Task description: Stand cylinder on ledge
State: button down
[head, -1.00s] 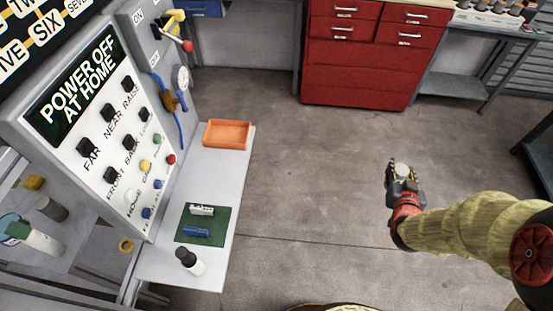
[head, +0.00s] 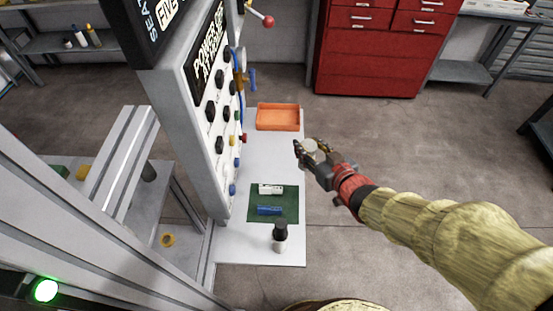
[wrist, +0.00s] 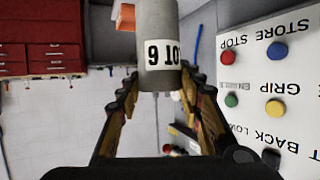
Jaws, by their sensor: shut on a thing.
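My gripper (head: 306,152) is shut on a grey cylinder (head: 310,144). The light grey ledge (head: 262,152) runs below the button panel. In the head view my gripper overlaps the ledge's right edge, beyond the green mat; its height over the ledge is hard to tell.
The ledge holds an orange tray (head: 278,117), a green mat (head: 286,199) with a white block (head: 271,189) and a blue block (head: 268,210), and a black-capped white bottle (head: 280,238). The button panel (head: 205,120) rises along its left. Open floor (head: 420,160) lies right.

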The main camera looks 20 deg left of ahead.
jog(key=shift+s+a+f+n, duration=0.1)
jog(key=shift+a+n, duration=0.2)
jog(key=shift+a, duration=0.75)
jog(key=shift+w+a+f+b, duration=1.25)
jog(key=shift+w+f, duration=0.55)
jog(key=shift+f, duration=0.25)
jog(key=shift+w+a+f+b, duration=1.2)
jog(key=shift+w+f, duration=0.55)
jog(key=shift+f, duration=0.35)
jog(key=shift+w+a+f+b, duration=1.1)
jog(key=shift+w+a+f, duration=0.2)
jog(key=shift+w+f, duration=0.65)
jog(key=shift+s+f, duration=0.15)
jog(key=shift+f, duration=0.15)
jog(key=c, duration=1.2)
grip_release()
